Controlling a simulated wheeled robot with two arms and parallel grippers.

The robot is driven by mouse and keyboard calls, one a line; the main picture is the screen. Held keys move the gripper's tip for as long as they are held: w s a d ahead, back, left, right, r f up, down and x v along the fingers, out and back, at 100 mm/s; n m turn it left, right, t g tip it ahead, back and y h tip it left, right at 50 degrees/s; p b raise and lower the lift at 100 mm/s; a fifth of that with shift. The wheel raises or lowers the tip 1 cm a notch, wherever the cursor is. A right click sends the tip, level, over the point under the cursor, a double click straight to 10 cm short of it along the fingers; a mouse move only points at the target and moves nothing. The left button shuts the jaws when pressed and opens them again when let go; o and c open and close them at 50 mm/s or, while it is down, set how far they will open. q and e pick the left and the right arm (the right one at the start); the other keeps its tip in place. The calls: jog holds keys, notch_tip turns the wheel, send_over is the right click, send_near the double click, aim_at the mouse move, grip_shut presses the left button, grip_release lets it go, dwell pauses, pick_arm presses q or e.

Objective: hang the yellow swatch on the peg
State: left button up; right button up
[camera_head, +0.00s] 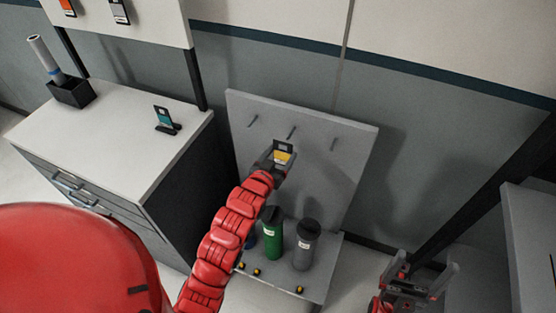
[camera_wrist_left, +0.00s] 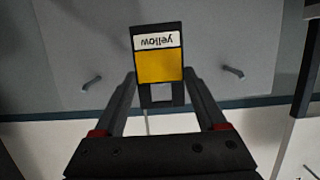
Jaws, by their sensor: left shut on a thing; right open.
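The yellow swatch (camera_head: 283,156) is a dark card with a yellow patch, a white label and a hole at one end. My left gripper (camera_head: 274,160) is shut on it in front of the grey peg board (camera_head: 355,135). In the left wrist view the swatch (camera_wrist_left: 158,66) is between the fingers (camera_wrist_left: 160,85), its label upside down and its hole end towards my wrist. The board has a left peg (camera_head: 252,121), a middle peg (camera_head: 291,132) and a right peg (camera_head: 335,144), all bare. The swatch looks apart from the middle peg. My right gripper (camera_head: 421,281) is open and empty at the lower right.
A green bottle (camera_head: 273,235) and a grey bottle (camera_head: 305,245) stand on the ledge below the board. A teal swatch (camera_head: 165,120) stands on the white cabinet (camera_head: 120,135) at left, near a black box (camera_head: 72,93) holding a roll. A grey surface (camera_head: 530,220) is at right.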

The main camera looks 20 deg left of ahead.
pick_arm(q)
jog(key=shift+r+b+x, duration=0.1)
jog(key=shift+r+x, duration=0.05)
jog(key=shift+x, duration=0.65)
jog(key=shift+r+b+x, duration=0.15)
jog(key=shift+x, duration=0.7)
jog(key=shift+r+b+x, duration=0.1)
jog(key=shift+r+x, duration=0.1)
jog(key=shift+x, duration=0.6)
jog(key=shift+w+f+b, duration=0.45)
jog(key=shift+w+b, duration=0.3)
jog(key=o, duration=1.3)
jog(key=shift+c, duration=0.2)
